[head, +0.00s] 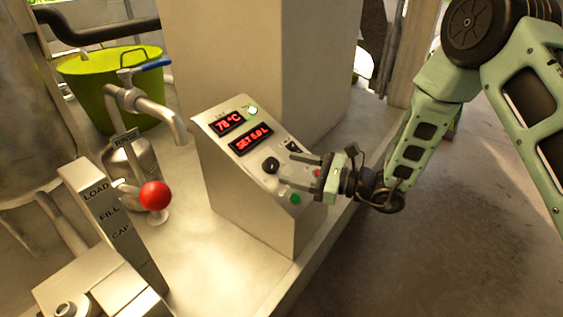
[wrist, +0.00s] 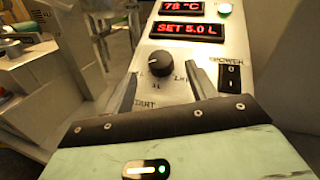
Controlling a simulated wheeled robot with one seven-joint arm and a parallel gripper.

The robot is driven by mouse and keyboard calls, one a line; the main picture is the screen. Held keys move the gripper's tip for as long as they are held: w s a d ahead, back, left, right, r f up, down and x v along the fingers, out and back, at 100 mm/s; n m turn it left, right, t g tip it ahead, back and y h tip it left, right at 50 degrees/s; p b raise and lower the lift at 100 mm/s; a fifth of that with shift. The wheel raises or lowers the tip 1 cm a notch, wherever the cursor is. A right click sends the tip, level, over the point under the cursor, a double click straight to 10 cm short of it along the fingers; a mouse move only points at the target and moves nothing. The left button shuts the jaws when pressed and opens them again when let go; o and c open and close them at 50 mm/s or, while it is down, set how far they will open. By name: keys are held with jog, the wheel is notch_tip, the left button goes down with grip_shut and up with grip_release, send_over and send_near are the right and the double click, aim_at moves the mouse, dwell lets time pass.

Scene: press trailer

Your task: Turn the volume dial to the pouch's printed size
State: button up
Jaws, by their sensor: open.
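The black volume dial (head: 271,165) sits on the sloped face of the metal control box (head: 235,190). It also shows in the wrist view (wrist: 161,63), where a pale pointer mark lies on its left side. The red display above it (wrist: 184,29) reads SET 5.0 L. My gripper (head: 287,168) is open, its fingers reaching over the panel close to the dial. In the wrist view my gripper (wrist: 163,88) has its two fingers spread to either side below the dial, with no clear contact. I cannot make out a pouch or its printed size.
A second display (head: 229,122) reads 78 °C. A power switch (wrist: 229,78), a green button (head: 295,199) and a red button lie near my fingers. A red ball lever (head: 155,195), a spout (head: 150,105) and a LOAD/FILL/CAP post (head: 110,220) stand left.

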aim_at(276, 164)
jog(key=shift+x, duration=1.9)
jog(key=c, duration=1)
